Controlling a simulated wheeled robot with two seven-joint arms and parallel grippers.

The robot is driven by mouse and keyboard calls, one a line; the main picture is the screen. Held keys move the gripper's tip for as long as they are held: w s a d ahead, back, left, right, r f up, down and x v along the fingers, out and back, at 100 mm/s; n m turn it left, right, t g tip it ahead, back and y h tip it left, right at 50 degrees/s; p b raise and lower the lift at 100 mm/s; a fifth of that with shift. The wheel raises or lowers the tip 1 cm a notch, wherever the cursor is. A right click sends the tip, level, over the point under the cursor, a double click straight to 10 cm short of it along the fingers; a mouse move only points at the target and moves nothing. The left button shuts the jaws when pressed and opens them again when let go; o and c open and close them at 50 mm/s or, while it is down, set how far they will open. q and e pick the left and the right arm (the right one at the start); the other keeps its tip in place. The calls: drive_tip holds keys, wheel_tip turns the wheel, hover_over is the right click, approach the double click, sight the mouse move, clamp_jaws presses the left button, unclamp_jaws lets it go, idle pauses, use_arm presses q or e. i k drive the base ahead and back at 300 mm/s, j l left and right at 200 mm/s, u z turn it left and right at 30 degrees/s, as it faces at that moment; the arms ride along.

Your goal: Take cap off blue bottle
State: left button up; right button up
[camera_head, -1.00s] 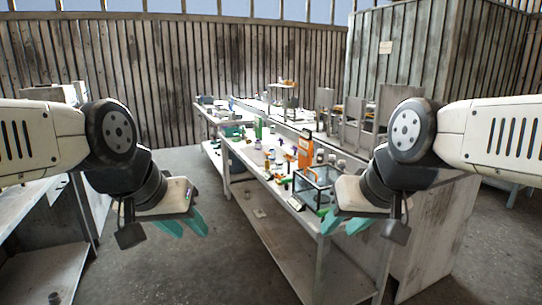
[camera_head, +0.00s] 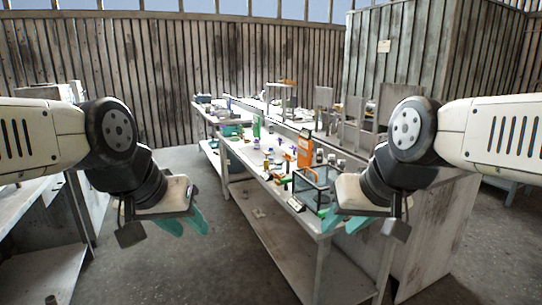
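Several small bottles and items stand on the long white workbench (camera_head: 283,221) ahead.
A clear box with a black frame (camera_head: 316,186) stands at the bench's near end, close to my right gripper. An orange device (camera_head: 304,153) stands behind it. A grey cabinet (camera_head: 425,60) rises at the right. The concrete aisle (camera_head: 180,265) is clear.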

sight(272, 157)
drive_tip(key=i+j+z, duration=0.45)
drive_tip(key=i+j, duration=0.8)
drive_tip(key=i, duration=0.15)
drive_tip(key=i+j+z, duration=0.15)
drive_tip(key=i+j, duration=0.35)
drive_tip(key=i+j+z, duration=0.2)
drive_tip(key=i+j, duration=0.35)
drive_tip(key=i+j+z, duration=0.15)
drive_tip(key=i+j, duration=0.3)
drive_tip(key=j, duration=0.25)
drive_tip(key=i+j, duration=0.1)
drive_tip(key=i, duration=0.35)
drive_tip(key=l+z, duration=0.05)
